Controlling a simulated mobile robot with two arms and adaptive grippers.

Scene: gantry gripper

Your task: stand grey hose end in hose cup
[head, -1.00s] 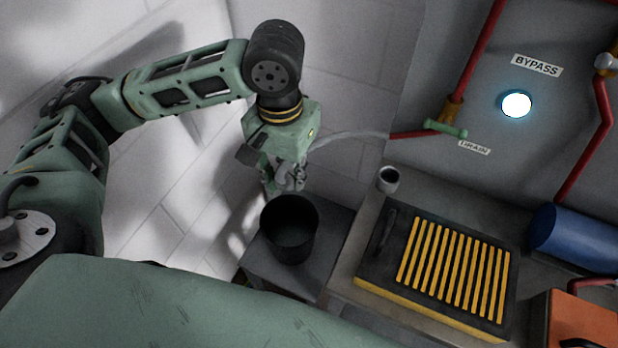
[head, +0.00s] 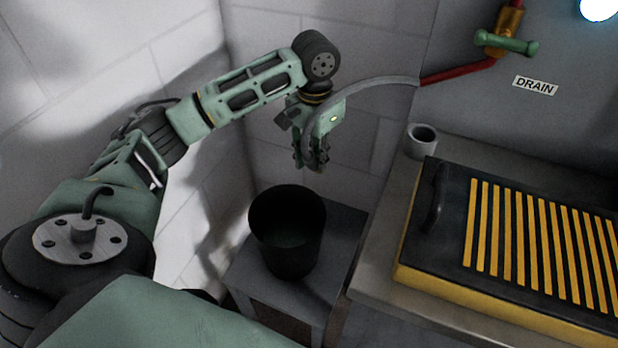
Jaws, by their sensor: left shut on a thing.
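The grey hose (head: 372,84) runs from the red drain pipe, arches to the left and bends down to my left gripper (head: 312,164). My left gripper is shut on the hose near its end, with the fingers pointing down above and behind the black bucket. The hose's tip is hard to make out among the fingers. The hose cup (head: 421,141), a small grey open cup, stands upright at the back left of the bench, right of my left gripper and apart from it. My right gripper is not in view.
The black bucket (head: 287,255) stands on a low grey stand (head: 345,225) left of the bench (head: 385,250). A black and yellow slatted case (head: 450,276) lies on the bench in front of the cup. The green drain valve handle (head: 508,43) sticks out from the wall panel.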

